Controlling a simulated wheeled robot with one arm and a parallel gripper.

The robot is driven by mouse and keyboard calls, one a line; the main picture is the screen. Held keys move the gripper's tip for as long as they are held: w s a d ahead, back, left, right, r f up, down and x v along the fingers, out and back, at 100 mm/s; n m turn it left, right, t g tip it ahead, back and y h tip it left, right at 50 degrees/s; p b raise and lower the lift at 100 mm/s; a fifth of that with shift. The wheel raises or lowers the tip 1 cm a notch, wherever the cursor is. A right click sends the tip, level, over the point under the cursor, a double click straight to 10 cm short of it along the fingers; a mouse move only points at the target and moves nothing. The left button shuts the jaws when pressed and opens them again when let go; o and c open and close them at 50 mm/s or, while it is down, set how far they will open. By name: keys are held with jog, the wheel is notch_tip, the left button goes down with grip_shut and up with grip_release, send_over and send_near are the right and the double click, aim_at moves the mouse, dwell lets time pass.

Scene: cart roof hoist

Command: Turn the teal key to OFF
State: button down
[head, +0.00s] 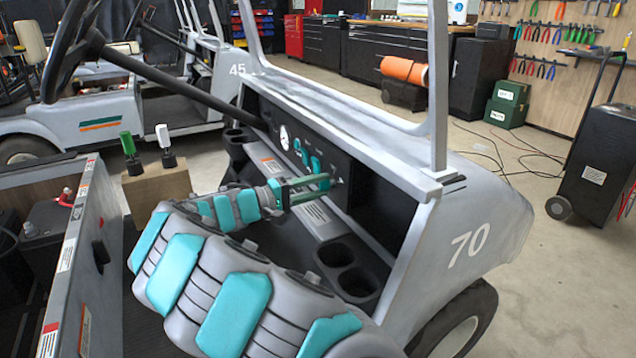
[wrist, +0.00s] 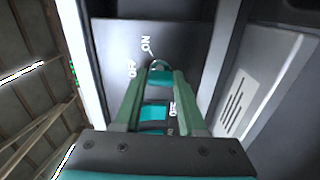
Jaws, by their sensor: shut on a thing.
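A teal key (wrist: 159,76) sits on the cart's dark dash panel (wrist: 118,38). In the wrist view it shows between my fingertips, with ON printed above it and OFF to its left. My gripper (head: 318,181) reaches the panel from the left in the head view; it also shows in the wrist view (wrist: 160,80), its two green fingers closed around the key. Which label the key points at cannot be told, as the fingers hide part of it. Another teal piece (wrist: 153,111) shows lower between the fingers, with a second OFF label beside it.
Cup holders (head: 349,268) lie below. A windshield post (head: 438,90) rises at the right. Green and white levers (head: 163,135) stand on a wooden block at the left.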

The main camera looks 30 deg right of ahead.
jog(key=shift+n, duration=0.3)
jog(key=shift+c, duration=2.4)
grip_release()
jog(key=shift+a, duration=0.15)
jog(key=a, duration=0.7)
jog(key=shift+a+b, duration=0.25)
jog(key=shift+b, duration=0.1)
jog(key=shift+s, duration=0.1)
